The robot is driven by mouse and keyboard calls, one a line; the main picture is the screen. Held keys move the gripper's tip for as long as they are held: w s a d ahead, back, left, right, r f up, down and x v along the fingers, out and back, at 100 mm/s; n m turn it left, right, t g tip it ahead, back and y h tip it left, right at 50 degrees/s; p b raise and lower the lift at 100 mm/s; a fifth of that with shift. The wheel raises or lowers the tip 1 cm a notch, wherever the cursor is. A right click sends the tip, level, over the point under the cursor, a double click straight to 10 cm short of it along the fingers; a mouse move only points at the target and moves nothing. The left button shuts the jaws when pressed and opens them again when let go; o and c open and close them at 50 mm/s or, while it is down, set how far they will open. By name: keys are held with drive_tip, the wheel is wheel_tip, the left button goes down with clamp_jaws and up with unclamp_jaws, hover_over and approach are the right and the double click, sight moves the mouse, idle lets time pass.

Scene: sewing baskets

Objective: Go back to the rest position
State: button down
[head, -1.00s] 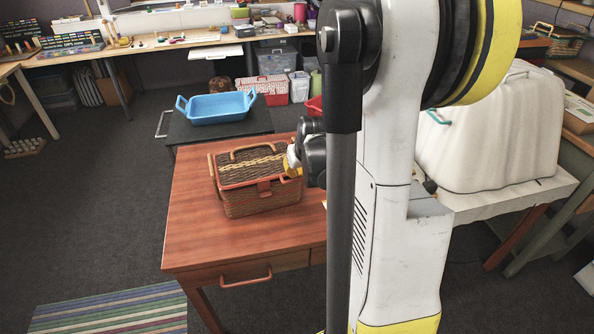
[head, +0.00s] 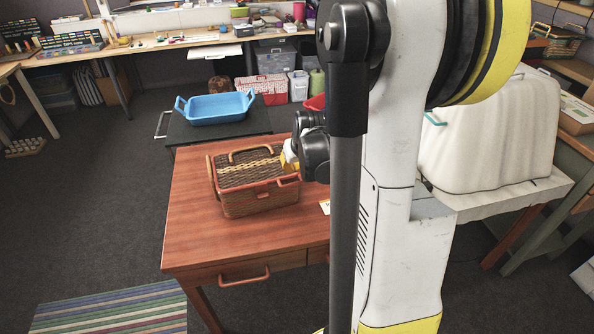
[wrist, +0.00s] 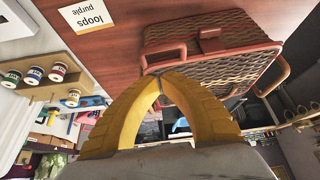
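The wicker basket (head: 258,204) with red-brown trim stands on the reddish wooden table (head: 205,245), its lid closed. It also shows upside down in the wrist view (wrist: 205,66). My gripper (head: 290,156) is just right of the basket's upper edge in the head view, partly hidden behind my dark wrist. In the wrist view its two yellow fingers (wrist: 158,76) meet at their tips, with nothing seen between the tips. The tips overlap the basket's edge in that view; I cannot tell whether they touch it.
A card reading "purple loops" (wrist: 92,17) lies on the table. Thread spools (wrist: 57,72) stand on a wooden rack in the wrist view. A blue tray (head: 216,108) sits on a dark cart behind the table. A white cover (head: 490,135) stands at right.

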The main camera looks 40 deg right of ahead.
drive_tip(key=p+v, duration=0.3)
drive_tip(key=v, duration=0.5)
drive_tip(key=shift+s+a+r, duration=0.2)
drive_tip(key=shift+s+a, duration=0.05)
drive_tip(key=shift+s, duration=0.15)
